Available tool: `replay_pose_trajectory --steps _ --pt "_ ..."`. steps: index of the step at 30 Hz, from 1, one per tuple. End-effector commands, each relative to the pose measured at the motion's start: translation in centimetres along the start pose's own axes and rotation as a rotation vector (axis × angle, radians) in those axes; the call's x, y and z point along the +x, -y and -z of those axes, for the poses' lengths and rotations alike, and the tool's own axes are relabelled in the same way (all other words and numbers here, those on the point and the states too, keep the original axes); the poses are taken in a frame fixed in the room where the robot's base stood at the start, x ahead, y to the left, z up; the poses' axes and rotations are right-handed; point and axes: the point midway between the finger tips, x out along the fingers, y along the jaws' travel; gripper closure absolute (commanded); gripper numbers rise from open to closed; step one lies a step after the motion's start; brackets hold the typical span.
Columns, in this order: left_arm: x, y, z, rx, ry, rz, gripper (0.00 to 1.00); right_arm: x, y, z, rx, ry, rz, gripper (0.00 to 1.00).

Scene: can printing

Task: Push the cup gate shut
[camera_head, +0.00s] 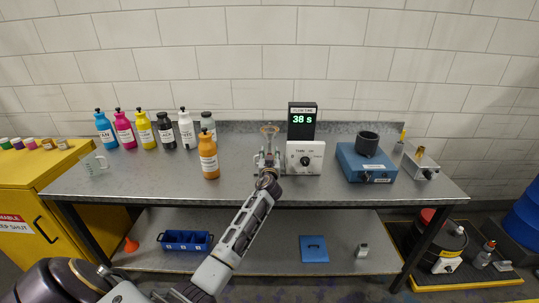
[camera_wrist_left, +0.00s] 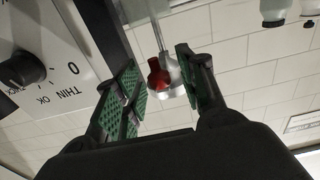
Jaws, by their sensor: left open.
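The flow cup (camera_head: 269,130) stands on its holder at the back of the grey bench, just left of the timer. In the left wrist view a red knob (camera_wrist_left: 158,76), which looks like the cup gate, sits at the silver cup (camera_wrist_left: 176,78). My left gripper (camera_head: 268,163) is below the cup and hides part of its stand. In the left wrist view the gripper (camera_wrist_left: 160,90) is open, with green pads on both sides of the knob's line. The knob shows in the gap; whether a finger touches it I cannot tell. My right gripper is not in view.
A flow timer (camera_head: 302,115) reads 38 s above a white dial box (camera_head: 305,158), close to my gripper's right. An orange bottle (camera_head: 208,157) stands to the left. A blue machine (camera_head: 365,165) is further right. Several ink bottles line the back left.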

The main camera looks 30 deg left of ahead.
Motion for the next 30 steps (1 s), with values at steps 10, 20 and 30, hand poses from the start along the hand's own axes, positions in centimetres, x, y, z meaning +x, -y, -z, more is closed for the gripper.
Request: replay_pose_trajectory --steps 10,20,30 --pt "0.28 0.02 -0.01 0.001 0.000 0.000 0.60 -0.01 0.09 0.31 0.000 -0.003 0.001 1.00" --pt "0.27 0.03 -0.01 0.001 0.000 0.000 0.96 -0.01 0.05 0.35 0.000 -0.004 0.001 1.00" --pt "0.30 0.01 -0.02 0.000 0.000 0.000 1.00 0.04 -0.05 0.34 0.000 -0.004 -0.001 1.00"
